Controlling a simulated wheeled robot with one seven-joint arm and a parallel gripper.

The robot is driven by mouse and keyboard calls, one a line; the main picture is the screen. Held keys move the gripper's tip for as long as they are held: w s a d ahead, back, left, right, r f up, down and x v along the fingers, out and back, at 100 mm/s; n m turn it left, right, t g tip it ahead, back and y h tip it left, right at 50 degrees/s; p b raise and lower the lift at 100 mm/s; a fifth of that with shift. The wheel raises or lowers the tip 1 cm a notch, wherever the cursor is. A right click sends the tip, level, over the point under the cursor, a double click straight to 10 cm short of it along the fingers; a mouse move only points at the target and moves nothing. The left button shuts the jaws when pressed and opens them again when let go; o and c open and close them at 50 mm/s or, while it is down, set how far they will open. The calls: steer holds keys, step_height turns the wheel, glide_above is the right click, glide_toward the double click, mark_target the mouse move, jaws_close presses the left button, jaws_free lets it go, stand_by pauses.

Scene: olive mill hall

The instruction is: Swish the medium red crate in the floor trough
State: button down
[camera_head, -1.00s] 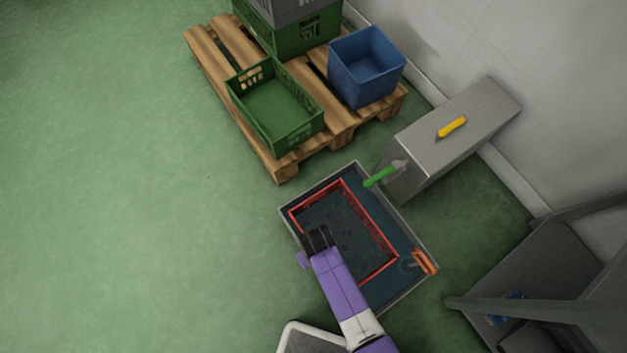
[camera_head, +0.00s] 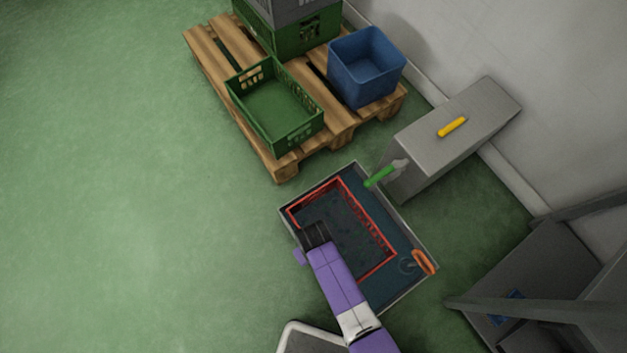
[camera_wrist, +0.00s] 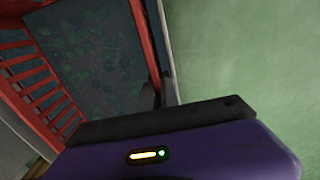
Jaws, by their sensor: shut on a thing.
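The red crate (camera_head: 381,230) sits low inside the grey floor trough (camera_head: 418,283), in dark water, with its red rim showing above the surface. My gripper (camera_head: 314,236) is at the crate's near left side and is shut on its rim. In the wrist view the red crate wall (camera_wrist: 146,45) runs down between the dark fingers of my gripper (camera_wrist: 158,95). Slatted crate side and dark, speckled water show to the left. My gripper hides part of the near rim.
A grey metal box (camera_head: 465,120) with a yellow-handled tool on top stands behind the trough. A green-handled tool (camera_head: 381,176) and an orange handle (camera_head: 424,262) are at the trough's edge. A wooden pallet (camera_head: 285,165) holds green crates and a blue bin. Green floor at left is clear.

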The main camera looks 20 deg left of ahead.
steer(key=shift+s+d, duration=0.1)
steer(key=shift+s, duration=0.05)
step_height(320, 180, up, 15)
steer(key=p, duration=1.4)
steer(key=shift+w+f, duration=0.1)
steer(key=shift+w, duration=0.15)
stand_by(0.6)
